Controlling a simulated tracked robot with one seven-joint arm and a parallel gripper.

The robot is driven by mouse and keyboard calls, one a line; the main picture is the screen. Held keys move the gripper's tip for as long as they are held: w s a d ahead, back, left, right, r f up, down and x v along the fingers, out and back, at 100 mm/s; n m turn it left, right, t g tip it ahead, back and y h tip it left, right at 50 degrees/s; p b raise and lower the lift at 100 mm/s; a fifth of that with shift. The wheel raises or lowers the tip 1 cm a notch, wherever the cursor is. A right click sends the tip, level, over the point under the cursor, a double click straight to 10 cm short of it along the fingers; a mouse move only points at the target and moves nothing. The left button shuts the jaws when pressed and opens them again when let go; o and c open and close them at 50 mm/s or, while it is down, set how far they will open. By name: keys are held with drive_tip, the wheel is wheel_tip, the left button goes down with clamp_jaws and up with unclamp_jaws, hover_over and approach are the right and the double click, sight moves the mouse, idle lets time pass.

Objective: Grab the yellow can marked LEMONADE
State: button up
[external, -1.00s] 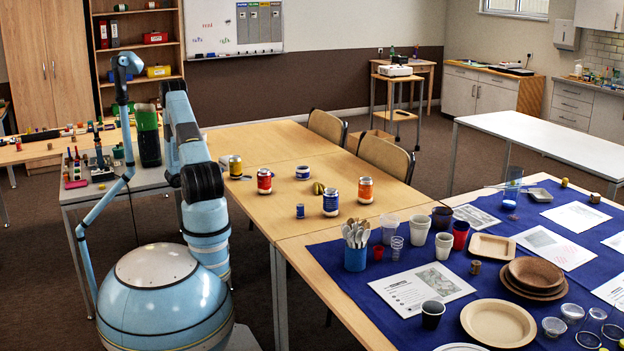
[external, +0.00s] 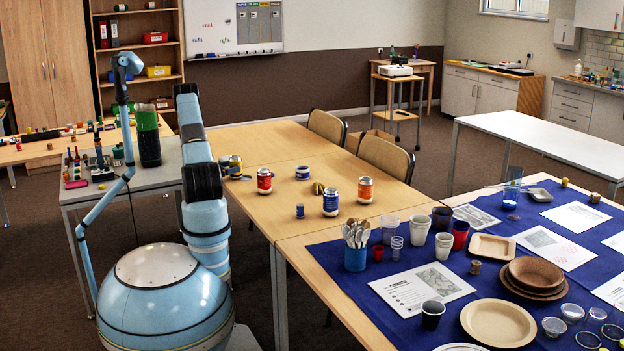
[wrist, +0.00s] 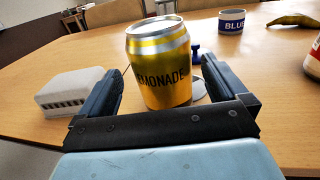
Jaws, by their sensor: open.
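The yellow can (wrist: 160,68) with a silver top stands upright on the wooden table in the wrist view. My gripper (wrist: 162,92) is open, with one dark finger on each side of the can and a visible gap to the right one. In the external view, the can (external: 235,164) shows small at the table's left edge, beside my gripper, whose fingers are mostly hidden behind my arm.
A white slotted box (wrist: 72,90) stands left of my gripper. A red jar (external: 264,181) and an orange jar (external: 365,190) stand further along the table (external: 268,143).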

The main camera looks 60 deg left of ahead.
drive_tip(key=w, duration=0.4)
drive_tip(key=shift+w+a+f, duration=0.15)
drive_tip(key=shift+w+a, duration=0.1)
drive_tip(key=shift+w, duration=0.05)
drive_tip(key=c, duration=1)
